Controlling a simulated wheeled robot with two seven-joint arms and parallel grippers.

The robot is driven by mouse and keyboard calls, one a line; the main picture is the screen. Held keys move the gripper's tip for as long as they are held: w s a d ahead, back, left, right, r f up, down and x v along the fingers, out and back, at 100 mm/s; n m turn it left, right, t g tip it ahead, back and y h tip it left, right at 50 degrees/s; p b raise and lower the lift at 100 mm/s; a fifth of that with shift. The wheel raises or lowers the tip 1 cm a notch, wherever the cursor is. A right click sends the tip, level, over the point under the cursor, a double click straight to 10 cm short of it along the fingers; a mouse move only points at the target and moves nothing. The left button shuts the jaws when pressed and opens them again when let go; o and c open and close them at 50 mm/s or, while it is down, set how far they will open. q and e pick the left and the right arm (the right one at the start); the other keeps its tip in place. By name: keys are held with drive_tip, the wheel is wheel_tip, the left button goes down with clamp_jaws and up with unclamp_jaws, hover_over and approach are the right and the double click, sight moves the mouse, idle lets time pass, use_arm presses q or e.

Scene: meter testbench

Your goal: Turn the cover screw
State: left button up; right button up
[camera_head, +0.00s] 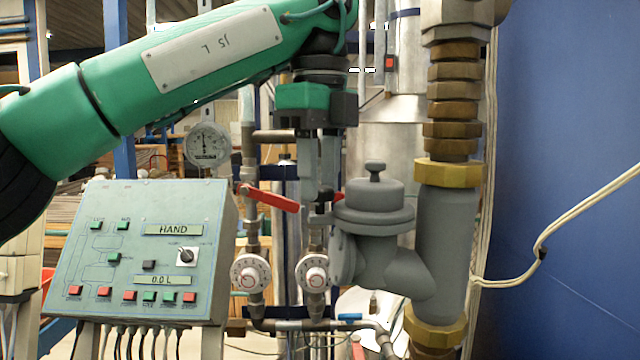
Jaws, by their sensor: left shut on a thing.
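The grey meter body (390,265) stands in the pipe run at centre right. Its round cover (373,205) has a small knob (375,170) on top. My left gripper (319,200) points straight down, left of the knob. Its fingers are shut on this small part at their tips. The fingertips partly hide it, so its exact shape and turn are unclear. My right gripper is out of view.
A control box (140,250) with buttons and displays stands at left. A red valve lever (270,198) is close left of the fingers. Two dials (250,279) sit below. A brass-fitted pipe (455,100) rises at right. A pressure gauge (207,145) is behind.

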sight(320, 187)
use_arm(q)
drive_tip(key=n+b, duration=0.1)
drive_tip(key=n, duration=0.4)
drive_tip(key=shift+b, duration=0.4)
drive_tip(key=shift+n+b, duration=0.3)
drive_tip(key=shift+n, duration=0.8)
drive_tip(key=o, duration=1)
drive_tip(key=shift+r+p, duration=4.15)
drive_tip(key=shift+r, duration=2.8)
